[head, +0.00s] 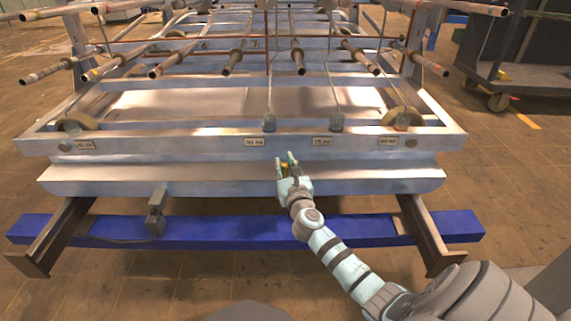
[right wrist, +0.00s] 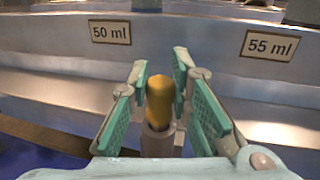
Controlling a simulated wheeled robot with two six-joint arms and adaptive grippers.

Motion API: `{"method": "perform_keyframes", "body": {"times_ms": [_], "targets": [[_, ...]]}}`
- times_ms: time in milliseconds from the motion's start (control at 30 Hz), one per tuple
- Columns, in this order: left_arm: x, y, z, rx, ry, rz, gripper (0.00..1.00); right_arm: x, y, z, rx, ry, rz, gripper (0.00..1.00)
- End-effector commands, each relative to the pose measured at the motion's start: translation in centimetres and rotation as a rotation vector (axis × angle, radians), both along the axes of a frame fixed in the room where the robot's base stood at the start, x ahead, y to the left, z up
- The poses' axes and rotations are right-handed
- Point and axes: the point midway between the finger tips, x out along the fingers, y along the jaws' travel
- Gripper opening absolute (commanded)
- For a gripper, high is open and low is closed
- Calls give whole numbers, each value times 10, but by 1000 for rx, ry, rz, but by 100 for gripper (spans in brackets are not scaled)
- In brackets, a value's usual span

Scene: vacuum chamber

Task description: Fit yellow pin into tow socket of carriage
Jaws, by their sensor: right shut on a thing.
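The yellow pin (right wrist: 159,100) stands between the green-padded fingers of my right gripper (right wrist: 162,85) in the right wrist view. A grey cylindrical part shows at its near end. In the head view my right gripper (head: 287,163) is shut on the pin (head: 285,170), in front of the carriage's lower front rail, right of its middle. The carriage (head: 240,180) is a large silver metal frame. A dark grey bracket (head: 156,212) on its front left, by the blue beam, may be the tow socket; its opening cannot be made out. My left gripper is out of view.
A blue beam (head: 260,231) lies low across the front, with brown metal legs (head: 52,240) beside it. Copper pipes (head: 232,63) project above the carriage. A dark wheeled cart (head: 510,55) stands at back right. Brown floor in front is clear.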

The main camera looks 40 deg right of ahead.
Motion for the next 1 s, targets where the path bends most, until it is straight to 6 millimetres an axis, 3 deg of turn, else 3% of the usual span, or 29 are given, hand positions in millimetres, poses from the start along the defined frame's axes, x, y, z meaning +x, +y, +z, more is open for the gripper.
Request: {"method": "perform_keyframes", "body": {"times_ms": [267, 300, 433, 767, 867, 1000], "targets": [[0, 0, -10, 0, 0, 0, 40, 0, 0, -12, -1, 0, 0, 0], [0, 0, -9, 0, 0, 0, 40, 0, 0, -11, -1, 0, 0, 24], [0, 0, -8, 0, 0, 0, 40, 0, 0, -10, -1, 0, 0, 42], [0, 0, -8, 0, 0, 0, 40, -3, 2, -11, -1, 0, 0, 42], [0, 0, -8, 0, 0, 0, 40, -17, 8, -11, 1, 2, 1, 42], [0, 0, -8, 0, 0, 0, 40, -52, 24, -11, 1, 2, 1, 42]]}}
